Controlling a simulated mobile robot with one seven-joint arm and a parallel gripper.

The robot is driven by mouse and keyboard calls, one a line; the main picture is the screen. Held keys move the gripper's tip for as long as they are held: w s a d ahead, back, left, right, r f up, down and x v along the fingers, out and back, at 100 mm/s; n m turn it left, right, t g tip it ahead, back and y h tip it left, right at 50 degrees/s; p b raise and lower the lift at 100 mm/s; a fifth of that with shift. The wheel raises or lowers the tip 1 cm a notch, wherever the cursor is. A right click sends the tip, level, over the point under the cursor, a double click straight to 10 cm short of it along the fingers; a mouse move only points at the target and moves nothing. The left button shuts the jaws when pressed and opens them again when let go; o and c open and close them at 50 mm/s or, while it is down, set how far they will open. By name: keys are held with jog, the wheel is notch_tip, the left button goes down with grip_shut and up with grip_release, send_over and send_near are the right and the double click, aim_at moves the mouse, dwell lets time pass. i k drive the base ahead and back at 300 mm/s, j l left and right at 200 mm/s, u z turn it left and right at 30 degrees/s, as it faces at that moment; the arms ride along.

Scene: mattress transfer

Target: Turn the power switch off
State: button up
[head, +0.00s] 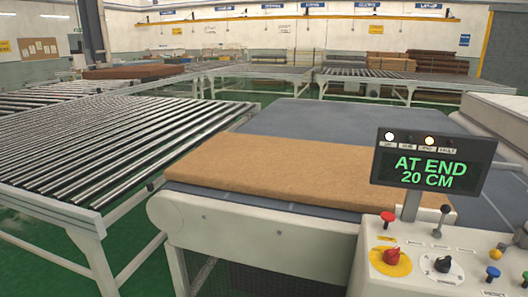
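A control panel (425,240) stands at the lower right, its lower part cut off by the frame. It carries a red rotary knob on a yellow round plate (391,259) and a black rotary knob on a pale dial (443,265). I cannot read which one is the power switch. A display (432,165) above the panel reads "AT END 20 CM". My gripper is not in view.
A red button (388,218), a small lever (441,218), a yellow button (495,254) and a blue button (492,273) share the panel. A brown mattress slab (270,170) lies on the conveyor belt beside it. Roller tables (110,145) fill the left.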

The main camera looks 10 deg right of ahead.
aim_at(390, 256)
jog(key=z, duration=1.45)
